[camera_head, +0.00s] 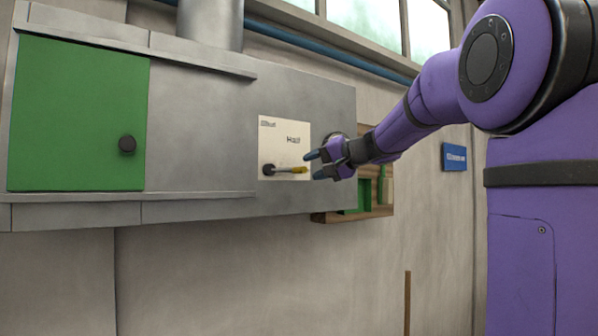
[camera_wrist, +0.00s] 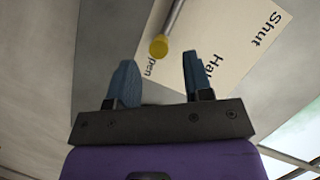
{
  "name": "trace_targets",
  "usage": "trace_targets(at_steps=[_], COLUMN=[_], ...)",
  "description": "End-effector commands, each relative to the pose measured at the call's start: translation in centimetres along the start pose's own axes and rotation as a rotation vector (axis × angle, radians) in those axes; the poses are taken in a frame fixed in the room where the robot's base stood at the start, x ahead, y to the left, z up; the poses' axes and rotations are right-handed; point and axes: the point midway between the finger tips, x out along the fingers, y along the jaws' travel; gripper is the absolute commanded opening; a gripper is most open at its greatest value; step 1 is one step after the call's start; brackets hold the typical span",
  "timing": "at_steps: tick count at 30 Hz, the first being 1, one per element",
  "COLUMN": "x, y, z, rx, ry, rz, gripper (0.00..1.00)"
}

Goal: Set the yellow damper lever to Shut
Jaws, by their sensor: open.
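The damper lever has a yellow grip (camera_head: 293,169) and a grey rod on a dark pivot. It lies about level, pointing right, on a cream label plate (camera_head: 284,133). "Shut" is at the plate's top left and "Half" is nearer its middle. In the wrist view the yellow tip (camera_wrist: 159,47) is beside lettering ending in "pen", partly hidden by a finger. My gripper (camera_head: 316,165) is open, just right of the lever's tip. In the wrist view the yellow tip appears between and just beyond the fingertips (camera_wrist: 160,62). I see no contact.
The plate is on a grey metal duct housing (camera_head: 205,130). A green door (camera_head: 78,115) with a dark knob is at its left. A wooden-framed opening (camera_head: 378,196) with green parts lies behind my gripper at right. A blue sign (camera_head: 454,157) hangs on the wall farther right.

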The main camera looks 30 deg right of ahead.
Motion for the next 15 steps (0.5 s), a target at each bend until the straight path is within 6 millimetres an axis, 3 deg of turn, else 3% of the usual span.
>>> trace_targets(at_steps=[6,15], x=[3.5,5.1], y=[0.0,0.0], z=[0.1,0.1], rx=[0.001,0.001], ry=[-0.003,-0.002], rz=[-0.001,0.000], gripper=[0.46,0.46])
